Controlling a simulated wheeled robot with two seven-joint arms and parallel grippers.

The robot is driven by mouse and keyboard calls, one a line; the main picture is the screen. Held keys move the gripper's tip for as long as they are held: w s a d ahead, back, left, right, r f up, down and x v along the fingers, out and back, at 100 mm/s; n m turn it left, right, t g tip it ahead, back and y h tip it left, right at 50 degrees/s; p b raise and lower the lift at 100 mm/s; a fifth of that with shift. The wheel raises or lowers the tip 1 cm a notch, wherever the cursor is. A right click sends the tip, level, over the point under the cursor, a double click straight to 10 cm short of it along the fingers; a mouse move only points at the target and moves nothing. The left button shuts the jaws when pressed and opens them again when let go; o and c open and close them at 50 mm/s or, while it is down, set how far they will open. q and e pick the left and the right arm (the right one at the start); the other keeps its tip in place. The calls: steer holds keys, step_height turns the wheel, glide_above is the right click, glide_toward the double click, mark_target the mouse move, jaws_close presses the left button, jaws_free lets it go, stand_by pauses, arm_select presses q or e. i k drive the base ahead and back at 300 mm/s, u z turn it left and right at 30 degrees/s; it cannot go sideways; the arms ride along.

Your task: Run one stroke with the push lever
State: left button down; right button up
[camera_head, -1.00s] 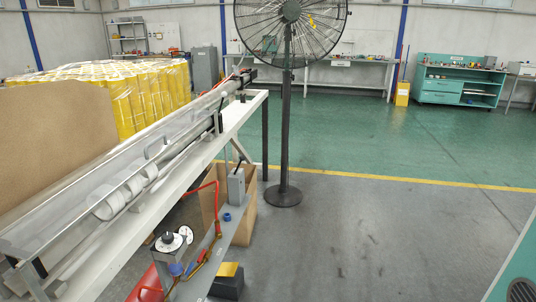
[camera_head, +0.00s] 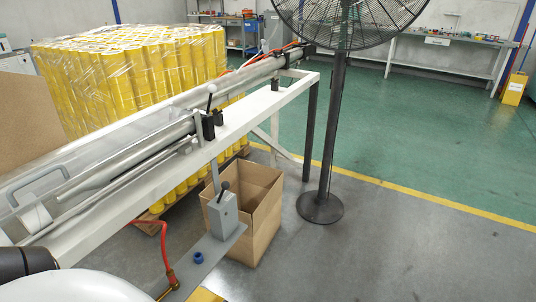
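A grey box with a short black-knobbed lever (camera_head: 223,191) stands on a low grey plate beside the bench. A second upright black lever (camera_head: 210,103) is on a black block on the white rewinding bench (camera_head: 262,110). I cannot tell from the picture which of them is the push lever. A dark and white part of my own arm shows at the lower left. Neither gripper is in view, and nothing touches either lever.
An open cardboard box (camera_head: 262,225) stands behind the grey lever box. A black pedestal fan (camera_head: 322,205) is to the right. A red hose (camera_head: 165,245) hangs near the low plate. Wrapped yellow rolls (camera_head: 140,75) are behind the bench.

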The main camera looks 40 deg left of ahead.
mark_target(226, 185)
steer(key=i, duration=1.6)
steer(key=u, duration=3.35)
steer(key=k, duration=0.5)
steer(key=z, duration=0.1)
steer(key=i, duration=0.5)
steer(key=u, duration=0.15)
